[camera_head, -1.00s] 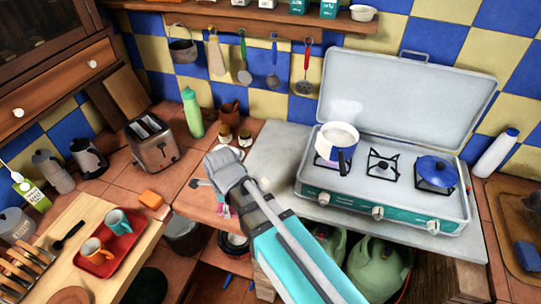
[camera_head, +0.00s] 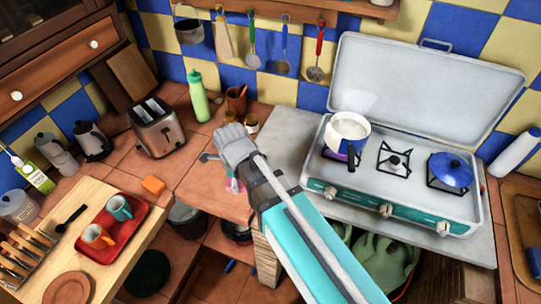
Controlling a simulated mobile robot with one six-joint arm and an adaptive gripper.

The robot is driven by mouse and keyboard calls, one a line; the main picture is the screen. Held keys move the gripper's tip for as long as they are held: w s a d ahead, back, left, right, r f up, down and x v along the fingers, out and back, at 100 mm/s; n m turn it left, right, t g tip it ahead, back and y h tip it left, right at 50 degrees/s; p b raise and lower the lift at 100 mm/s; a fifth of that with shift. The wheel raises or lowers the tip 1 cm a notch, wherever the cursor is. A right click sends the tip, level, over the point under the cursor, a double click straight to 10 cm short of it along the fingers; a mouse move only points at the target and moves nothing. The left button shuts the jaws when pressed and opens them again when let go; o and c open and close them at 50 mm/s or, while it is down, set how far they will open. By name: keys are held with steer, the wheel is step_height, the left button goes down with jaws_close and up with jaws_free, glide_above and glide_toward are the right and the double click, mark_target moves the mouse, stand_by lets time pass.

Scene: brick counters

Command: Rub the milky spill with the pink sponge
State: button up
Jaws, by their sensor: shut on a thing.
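My gripper (camera_head: 230,158) is over the counter left of the stove, shut, with its back and the arm towards the camera. A small pink patch (camera_head: 234,186), which looks like the pink sponge, shows just below it near the counter's front edge. The hand hides most of the grip, and I cannot tell the sponge's exact tilt or whether it touches the counter. I cannot clearly make out the milky spill; the hand and arm cover part of the counter there.
A toaster (camera_head: 157,130), green bottle (camera_head: 198,97) and jars (camera_head: 251,123) stand behind.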

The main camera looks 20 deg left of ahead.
steer(key=shift+w, duration=0.1)
steer(key=w+d+f+m+b, duration=0.1)
steer(key=w+d+f+b, duration=0.1)
steer(key=w, duration=0.5)
steer(key=w+d+f+m+b, duration=0.1)
steer(key=w+d+f+b, duration=0.2)
steer(key=w, duration=0.5)
steer(key=shift+w+m, duration=0.3)
